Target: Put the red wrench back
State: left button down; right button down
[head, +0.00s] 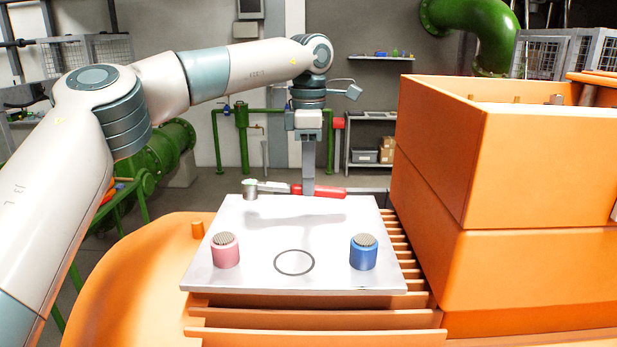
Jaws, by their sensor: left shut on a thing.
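The red wrench (328,191) is a tool with a red handle and a grey metal head at its left end. My left gripper (309,190) comes down from above and is shut on the wrench near the middle of its length. The wrench lies level across the picture, near the back edge of the white plate (322,224). A soft shadow on the plate suggests that the wrench hangs above it. My right gripper does not show.
A pink knurled cylinder (225,252) and a blue one (363,254) stand on the plate, with a dark ring mark (295,262) between them. A tall orange housing (502,220) rises at the right. Orange ribs (315,319) lie in front. Green pipes (243,140) stand behind.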

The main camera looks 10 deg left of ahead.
pick_arm(q)
jog(key=shift+f+b, duration=0.6)
jog(key=shift+f, duration=0.45)
jog(key=c, duration=1)
grip_release()
jog(key=shift+c, duration=0.2)
jog(key=shift+r, duration=0.15)
jog(key=shift+r+b, duration=0.45)
jog(key=shift+r, duration=0.7)
jog(key=shift+r+b, duration=0.3)
jog(key=shift+r, duration=1.3)
jog(key=shift+d, duration=0.1)
